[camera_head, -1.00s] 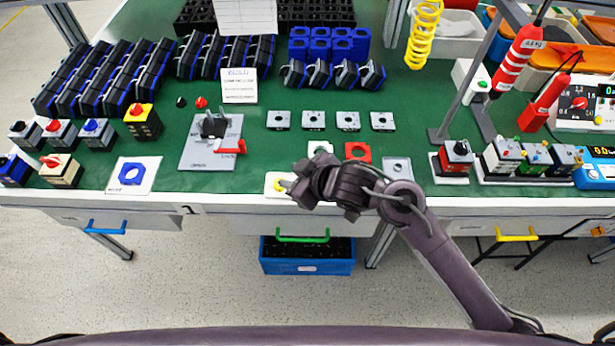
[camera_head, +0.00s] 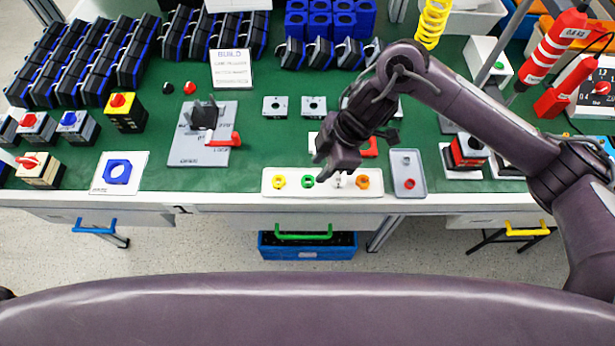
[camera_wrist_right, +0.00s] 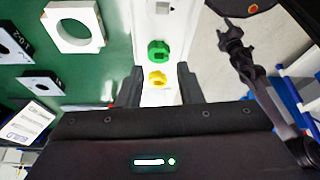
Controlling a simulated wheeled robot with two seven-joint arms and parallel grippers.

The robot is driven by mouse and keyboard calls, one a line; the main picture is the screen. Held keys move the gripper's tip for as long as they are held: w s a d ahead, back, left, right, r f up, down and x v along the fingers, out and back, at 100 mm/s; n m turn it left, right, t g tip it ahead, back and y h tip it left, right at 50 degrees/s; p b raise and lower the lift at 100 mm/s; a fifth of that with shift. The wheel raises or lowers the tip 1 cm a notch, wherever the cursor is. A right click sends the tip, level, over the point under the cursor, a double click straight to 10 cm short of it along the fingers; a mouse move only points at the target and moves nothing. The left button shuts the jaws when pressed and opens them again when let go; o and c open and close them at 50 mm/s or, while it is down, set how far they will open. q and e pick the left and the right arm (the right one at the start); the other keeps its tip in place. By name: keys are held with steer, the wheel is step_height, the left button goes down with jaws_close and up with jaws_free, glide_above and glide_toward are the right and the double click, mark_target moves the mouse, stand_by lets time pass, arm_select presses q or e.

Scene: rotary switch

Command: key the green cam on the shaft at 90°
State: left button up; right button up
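The green cam (camera_head: 308,181) lies on the white tray (camera_head: 270,190) at the table's front edge, between the yellow cam (camera_head: 279,181) and a white one. My right gripper (camera_head: 328,170) is over the tray, just right of the green cam in the head view. In the right wrist view its fingers are apart and empty; the green cam (camera_wrist_right: 158,52) and yellow cam (camera_wrist_right: 157,78) show between and beyond them. A grey fixture (camera_head: 190,152) with a black upright part and red lever stands to the left; I cannot make out the shaft. My left gripper (camera_wrist_right: 232,38) seems to show in the wrist view.
An orange cam (camera_head: 362,181) lies at the tray's right end. A small grey tray (camera_head: 408,187) is beside it. A blue ring on a white plate (camera_head: 103,187) is at left. Square plates (camera_head: 275,106) lie behind. Green mat between fixture and tray is clear.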

mark_target(312, 179)
steer(key=x, duration=0.5)
steer(key=shift+w+a+f+p, duration=0.1)
steer(key=shift+f+p, duration=0.05)
steer(key=shift+p, duration=0.2)
steer(key=c, duration=0.6)
steer(key=shift+r, duration=0.2)
